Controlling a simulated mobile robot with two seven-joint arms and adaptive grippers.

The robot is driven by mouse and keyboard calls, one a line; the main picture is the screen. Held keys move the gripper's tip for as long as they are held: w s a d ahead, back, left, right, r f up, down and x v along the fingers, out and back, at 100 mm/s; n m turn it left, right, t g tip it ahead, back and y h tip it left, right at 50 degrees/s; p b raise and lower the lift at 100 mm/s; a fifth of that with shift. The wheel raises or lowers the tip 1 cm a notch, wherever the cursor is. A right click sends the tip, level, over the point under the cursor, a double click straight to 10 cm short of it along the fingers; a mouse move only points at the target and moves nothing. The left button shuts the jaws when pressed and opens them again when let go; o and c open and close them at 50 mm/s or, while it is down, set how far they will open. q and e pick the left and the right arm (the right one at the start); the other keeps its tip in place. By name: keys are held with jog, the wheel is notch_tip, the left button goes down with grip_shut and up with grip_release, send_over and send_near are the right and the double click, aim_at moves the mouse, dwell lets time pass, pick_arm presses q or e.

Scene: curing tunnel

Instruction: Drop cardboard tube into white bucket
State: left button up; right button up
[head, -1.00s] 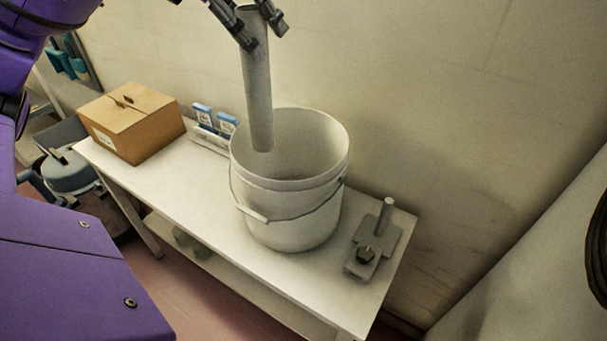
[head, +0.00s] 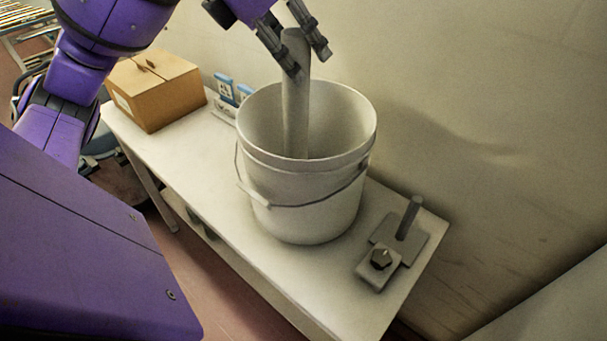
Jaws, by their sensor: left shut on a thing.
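The white bucket (head: 310,211) stands upright on the white table, its wire handle hanging down at the front. The grey-brown cardboard tube (head: 296,112) is close to upright, with its lower part inside the bucket's opening. Its lower end is hidden behind the front rim, so I cannot tell if it touches the bottom. My left gripper (head: 306,61) is above the bucket, shut on the upper end of the tube. My right gripper is not in view.
The table (head: 215,185) stands against a plain wall. A cardboard box (head: 157,92) is at its left end, with small blue-and-white packets (head: 224,85) in a holder beside it. A grey metal fixture (head: 391,250) with an upright post is right of the bucket.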

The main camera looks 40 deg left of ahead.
pick_arm(q)
jog(key=o, duration=1.2)
jog(key=shift+f, duration=0.1)
jog(key=v, duration=1.2)
jog(key=shift+s, duration=0.1)
